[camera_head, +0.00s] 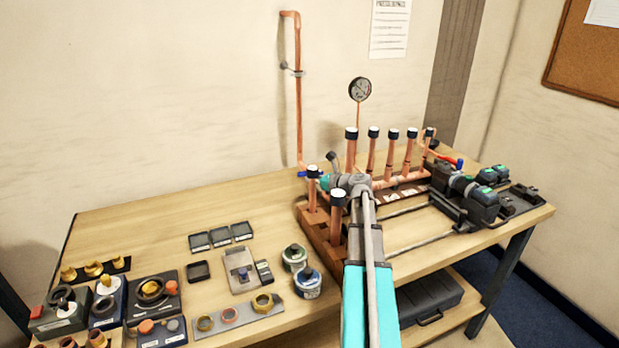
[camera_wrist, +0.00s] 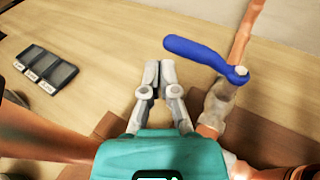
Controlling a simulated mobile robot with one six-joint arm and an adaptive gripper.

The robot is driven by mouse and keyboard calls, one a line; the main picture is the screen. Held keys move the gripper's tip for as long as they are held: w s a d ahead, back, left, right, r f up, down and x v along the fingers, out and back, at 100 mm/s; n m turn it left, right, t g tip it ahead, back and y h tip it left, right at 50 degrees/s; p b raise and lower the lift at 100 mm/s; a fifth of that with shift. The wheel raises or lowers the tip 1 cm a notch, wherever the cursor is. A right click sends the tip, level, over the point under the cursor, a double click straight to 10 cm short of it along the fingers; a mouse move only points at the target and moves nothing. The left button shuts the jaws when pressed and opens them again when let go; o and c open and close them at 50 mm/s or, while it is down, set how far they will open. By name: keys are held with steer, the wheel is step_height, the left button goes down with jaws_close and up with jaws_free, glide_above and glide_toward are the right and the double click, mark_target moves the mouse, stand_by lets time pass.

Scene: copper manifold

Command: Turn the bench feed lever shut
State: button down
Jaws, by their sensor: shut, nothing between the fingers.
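The blue feed lever (camera_wrist: 200,52) is on a brass-coloured valve body (camera_wrist: 217,104) in a copper pipe, at the upper right of the wrist view. Its handle points up and left from its pivot, roughly crosswise to the pipe. In the head view a small blue part of the lever (camera_head: 302,174) shows just left of a capped upright pipe. My gripper (camera_wrist: 158,72) is shut and empty, with its fingertips to the left of the valve and just below the handle's free end. A gap shows between fingertips and handle in the picture; contact is not visible. In the head view my arm hides the fingers.
Capped copper uprights (camera_head: 372,150) and a pressure gauge (camera_head: 360,89) stand behind my arm. A tall copper pipe (camera_head: 298,100) rises along the wall. Small dark trays (camera_head: 221,236) lie left of the manifold, with bare bench between. Black tooling (camera_head: 484,203) sits at right.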

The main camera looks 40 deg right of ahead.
steer(key=s, duration=0.3)
steer(key=s+a+r+p, duration=0.1)
steer(key=s, duration=0.3)
steer(key=s+a+r+p, duration=0.1)
steer(key=s, duration=0.2)
steer(key=shift+s+a+r, duration=0.1)
steer(key=shift+s, duration=0.3)
